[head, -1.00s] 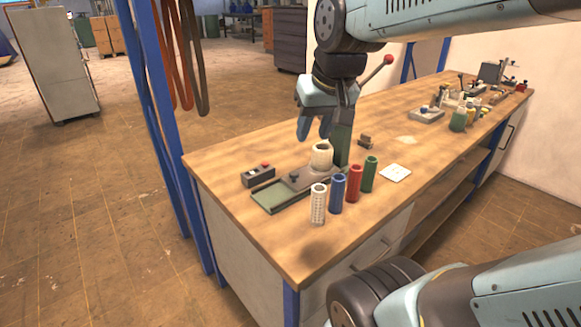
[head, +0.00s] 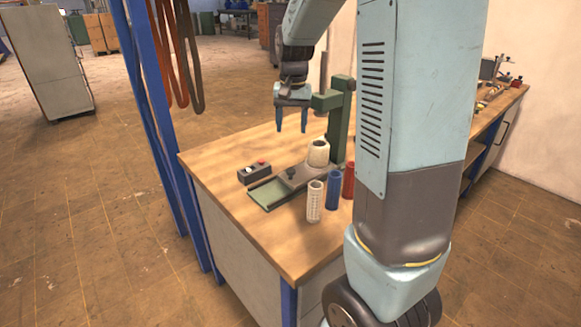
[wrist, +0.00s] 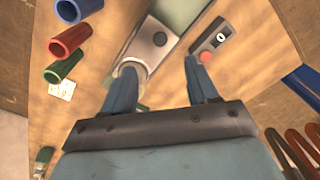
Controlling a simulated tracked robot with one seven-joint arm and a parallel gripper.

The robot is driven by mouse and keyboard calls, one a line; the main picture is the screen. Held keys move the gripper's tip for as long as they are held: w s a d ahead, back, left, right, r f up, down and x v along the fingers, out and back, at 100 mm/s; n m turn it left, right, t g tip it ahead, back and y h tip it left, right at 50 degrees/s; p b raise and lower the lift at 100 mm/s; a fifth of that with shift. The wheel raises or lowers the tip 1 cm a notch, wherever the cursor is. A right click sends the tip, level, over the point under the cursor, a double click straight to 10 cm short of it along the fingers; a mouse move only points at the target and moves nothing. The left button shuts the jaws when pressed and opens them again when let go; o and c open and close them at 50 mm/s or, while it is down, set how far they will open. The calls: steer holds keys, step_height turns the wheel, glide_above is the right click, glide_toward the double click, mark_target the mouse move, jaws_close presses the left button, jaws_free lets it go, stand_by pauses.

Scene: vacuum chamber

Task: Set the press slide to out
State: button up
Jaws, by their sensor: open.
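The press has a green column (head: 340,130) with a head reaching left over a cream cup (head: 318,153). In the wrist view, the knob (wrist: 160,39) is just beyond my fingertips and the cream cup (wrist: 132,68) is partly behind the left finger. My gripper (head: 292,129) is open and empty, above the plate and left of the press head. Its fingers point down, apart from the knob.
A control box (head: 254,172) with a red button sits left of the slide. White (head: 315,201), blue (head: 333,190) and red (head: 348,181) tubes stand to the right. A green tube (wrist: 63,65) and white card (wrist: 62,90) show in the wrist view.

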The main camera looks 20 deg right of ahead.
mark_target(290, 169)
steer(key=f, duration=0.5)
steer(key=w+f, duration=0.1)
steer(key=f, duration=0.4)
steer(key=w+f, duration=0.1)
steer(key=f, duration=0.5)
steer(key=shift+d, duration=0.3)
steer(key=shift+r, duration=0.1)
jaws_close()
